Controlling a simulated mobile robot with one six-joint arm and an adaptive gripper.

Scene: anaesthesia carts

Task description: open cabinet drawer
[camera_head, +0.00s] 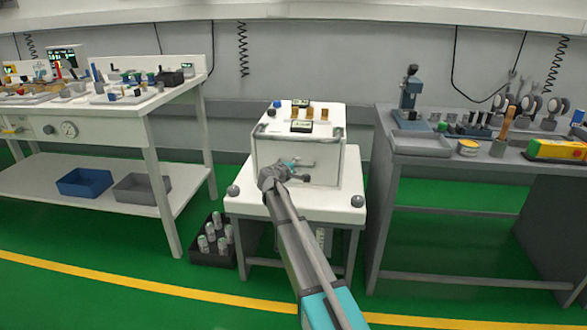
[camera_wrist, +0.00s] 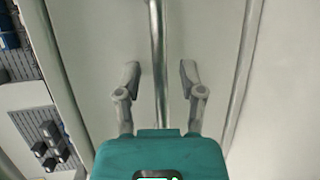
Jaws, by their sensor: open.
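The white cabinet (camera_head: 262,152) sits on a small white stand in the middle of the head view. In the wrist view its pale front (camera_wrist: 210,35) fills most of the picture. A round metal bar handle (camera_wrist: 157,40) crosses that front, running up and down in the picture. My gripper (camera_wrist: 159,74) is open, with one finger on each side of the bar and a visible gap to both. In the head view my gripper (camera_head: 309,171) is at the cabinet's front, and my arm partly hides the front. Whether the fingertips touch the front cannot be told.
The white stand (camera_head: 335,207) has dark round knobs at its front corners. A white workbench (camera_head: 110,128) stands left and a grey bench (camera_head: 460,158) right. A dark crate (camera_head: 212,258) of cans is on the floor beside the stand. Green floor lies in front.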

